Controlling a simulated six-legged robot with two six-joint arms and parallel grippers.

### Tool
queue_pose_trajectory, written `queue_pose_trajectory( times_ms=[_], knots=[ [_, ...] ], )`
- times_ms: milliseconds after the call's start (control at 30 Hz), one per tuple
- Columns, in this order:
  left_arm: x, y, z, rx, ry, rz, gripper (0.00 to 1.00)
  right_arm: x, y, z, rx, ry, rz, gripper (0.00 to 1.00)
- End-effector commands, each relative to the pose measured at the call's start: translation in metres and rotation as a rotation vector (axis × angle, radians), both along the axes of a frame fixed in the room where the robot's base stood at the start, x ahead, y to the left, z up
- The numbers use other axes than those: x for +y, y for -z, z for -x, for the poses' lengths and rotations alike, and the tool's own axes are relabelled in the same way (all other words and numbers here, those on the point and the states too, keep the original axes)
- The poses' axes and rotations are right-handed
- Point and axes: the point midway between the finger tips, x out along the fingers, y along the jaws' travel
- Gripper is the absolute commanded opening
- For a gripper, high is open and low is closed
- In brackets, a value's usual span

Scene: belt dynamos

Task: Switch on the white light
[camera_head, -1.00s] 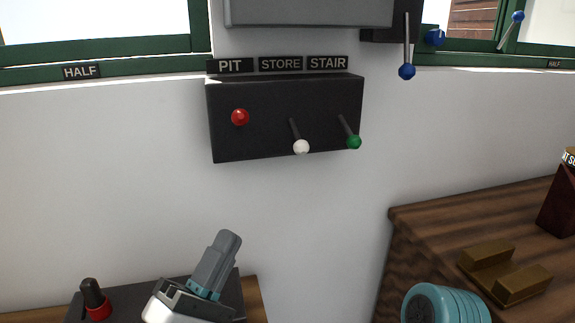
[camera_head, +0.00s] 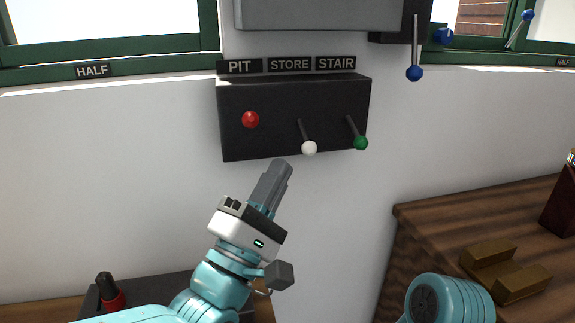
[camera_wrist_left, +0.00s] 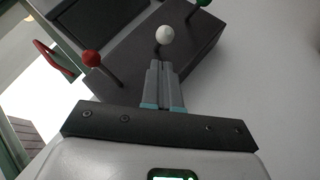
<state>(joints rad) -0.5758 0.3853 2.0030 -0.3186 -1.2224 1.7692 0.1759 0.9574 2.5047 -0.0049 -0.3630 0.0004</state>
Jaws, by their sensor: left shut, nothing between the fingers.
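A black switch box (camera_head: 281,92) is on the white wall, with three levers below the labels PIT, STORE and STAIR. The white-knobbed lever (camera_head: 309,148) is the middle one, under STORE, and its knob hangs low. The red knob (camera_head: 250,119) is on its left and the green knob (camera_head: 360,143) on its right. My left gripper (camera_head: 284,166) is shut and empty, just below and left of the white knob. In the left wrist view the white knob (camera_wrist_left: 165,35) shows just beyond the shut fingertips (camera_wrist_left: 160,66); I cannot tell if they touch. My right gripper is not in view.
A blue-knobbed lever (camera_head: 415,73) hangs from a dark box at the upper right. A wooden cabinet (camera_head: 410,225) with brass blocks (camera_head: 487,253) stands at right. A black-and-red knob (camera_head: 110,292) stands at lower left. The wall around the box is clear.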

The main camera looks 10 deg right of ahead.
Motion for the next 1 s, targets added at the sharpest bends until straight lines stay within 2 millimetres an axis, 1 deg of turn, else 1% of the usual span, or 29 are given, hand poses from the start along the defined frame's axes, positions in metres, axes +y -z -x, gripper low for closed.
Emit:
queue_pose_trajectory(
  times_ms=[33,100,233,633,1000],
  knots=[
    [-0.006,-0.005,0.002,-0.002,0.002,-0.001,0.0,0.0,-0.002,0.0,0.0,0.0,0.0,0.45],
    [-0.011,-0.008,0.002,-0.002,0.0,0.0,0.0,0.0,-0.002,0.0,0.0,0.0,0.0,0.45],
    [-0.016,-0.011,0.003,-0.001,-0.001,-0.001,0.0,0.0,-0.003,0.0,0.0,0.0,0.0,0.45],
    [-0.017,-0.012,0.003,0.002,-0.001,0.0,0.0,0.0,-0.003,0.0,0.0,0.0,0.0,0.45],
    [-0.016,-0.017,0.007,0.065,-0.001,0.002,0.0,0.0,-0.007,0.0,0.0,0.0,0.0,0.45]
  ],
)
